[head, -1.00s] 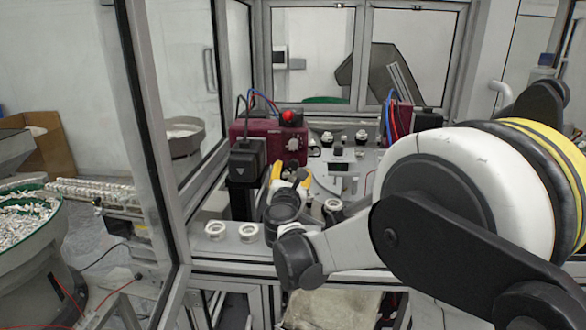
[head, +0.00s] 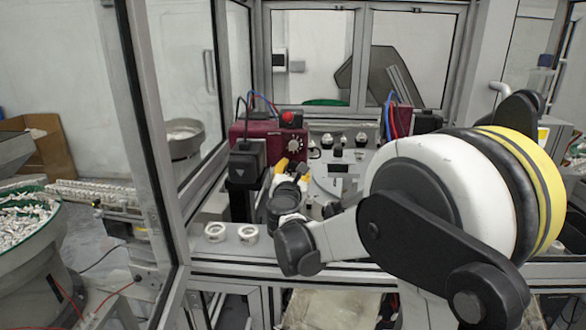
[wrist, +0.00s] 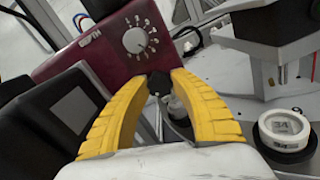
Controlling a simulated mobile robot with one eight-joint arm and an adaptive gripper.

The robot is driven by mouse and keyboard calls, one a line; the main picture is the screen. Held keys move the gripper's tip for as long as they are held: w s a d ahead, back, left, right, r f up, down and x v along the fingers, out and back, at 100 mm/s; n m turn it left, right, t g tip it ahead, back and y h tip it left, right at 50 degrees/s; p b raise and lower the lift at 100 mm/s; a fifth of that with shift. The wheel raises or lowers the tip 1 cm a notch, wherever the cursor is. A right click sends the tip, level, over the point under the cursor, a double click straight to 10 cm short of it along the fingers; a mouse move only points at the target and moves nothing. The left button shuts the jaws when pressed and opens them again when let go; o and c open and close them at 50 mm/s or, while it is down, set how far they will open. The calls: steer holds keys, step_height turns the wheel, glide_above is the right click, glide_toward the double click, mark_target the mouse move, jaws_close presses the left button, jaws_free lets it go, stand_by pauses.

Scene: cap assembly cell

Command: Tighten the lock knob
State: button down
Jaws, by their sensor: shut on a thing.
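The lock knob (wrist: 158,84) is a small black knob in the wrist view, beside the front of the maroon depth unit (wrist: 112,48). My gripper (wrist: 157,76) has its two yellow fingers shut on the knob, one on each side. In the head view my gripper (head: 292,168) reaches into the cell in front of the maroon unit (head: 268,138). The knob is hidden or too small to make out there.
A white dial (wrist: 134,40) sits on the maroon face. A black box (wrist: 60,115) stands close to the left finger. A white cap in a round holder (wrist: 286,130) is at the right. Two white rings (head: 248,233) rest on the front ledge. The cell's frame post (head: 150,140) stands left.

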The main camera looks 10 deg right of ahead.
steer(key=shift+m, duration=0.3)
steer(key=m, duration=0.3)
steer(key=shift+m, duration=0.4)
steer(key=m, duration=0.3)
steer(key=shift+m+b, duration=0.3)
steer(key=shift+b, duration=0.05)
steer(key=m, duration=0.3)
steer(key=shift+m, duration=0.3)
steer(key=m, duration=0.3)
steer(key=shift+m, duration=0.3)
steer(key=m, duration=0.5)
steer(key=shift+f+m+b, duration=0.1)
steer(key=shift+m+b, duration=0.2)
steer(key=m, duration=0.5)
